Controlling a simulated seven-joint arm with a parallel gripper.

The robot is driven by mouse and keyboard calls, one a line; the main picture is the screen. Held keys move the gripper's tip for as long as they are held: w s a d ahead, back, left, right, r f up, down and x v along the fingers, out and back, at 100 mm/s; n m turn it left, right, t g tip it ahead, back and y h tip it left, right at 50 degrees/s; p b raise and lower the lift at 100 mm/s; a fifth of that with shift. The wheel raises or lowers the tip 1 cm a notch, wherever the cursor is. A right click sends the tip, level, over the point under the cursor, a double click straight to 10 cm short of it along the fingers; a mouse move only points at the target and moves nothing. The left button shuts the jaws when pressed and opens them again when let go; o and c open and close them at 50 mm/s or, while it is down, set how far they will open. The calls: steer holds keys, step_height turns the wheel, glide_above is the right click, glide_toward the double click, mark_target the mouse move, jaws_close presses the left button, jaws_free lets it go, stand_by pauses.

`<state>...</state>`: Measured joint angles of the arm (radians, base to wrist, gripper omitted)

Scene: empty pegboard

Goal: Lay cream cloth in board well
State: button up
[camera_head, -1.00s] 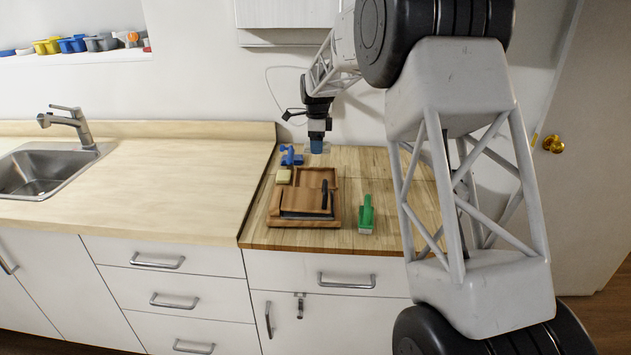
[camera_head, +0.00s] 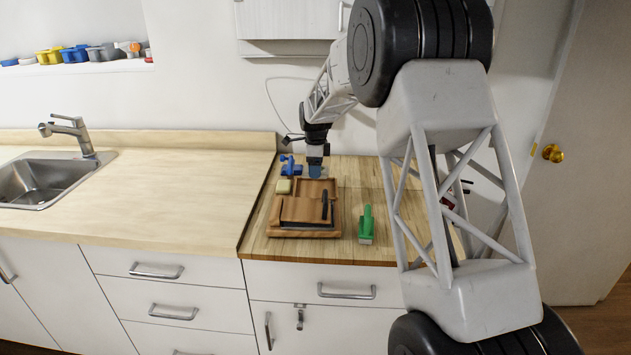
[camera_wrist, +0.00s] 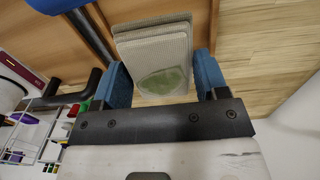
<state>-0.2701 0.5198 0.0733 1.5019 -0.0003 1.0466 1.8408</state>
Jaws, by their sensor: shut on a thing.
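My gripper (camera_head: 316,172) is at the back edge of the brown board (camera_head: 290,233), beside the blue tool. In the wrist view its two blue fingers (camera_wrist: 160,80) are shut on a folded, ribbed cream cloth (camera_wrist: 150,45) with a green patch. The cloth is hard to make out in the head view, where the fingers cover it. The board lies on the wooden counter. It has shallow recesses, and a dark-handled tool (camera_head: 324,204) lies in its right part. My gripper hides part of its back edge.
A blue tool (camera_head: 291,166) stands behind the board's back left corner. A pale yellow block (camera_head: 284,186) sits at its left edge. A green brush (camera_head: 366,224) lies to the right. The counter left of the board (camera_head: 180,190) is clear up to the sink (camera_head: 40,182).

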mark_target(315, 190)
steer(key=shift+f, duration=0.55)
steer(key=shift+f, duration=0.1)
steer(key=shift+f, duration=1.8)
steer(key=shift+f, duration=0.6)
steer(key=o, duration=0.9)
steer(key=shift+r, duration=0.15)
step_height(315, 190, up, 13)
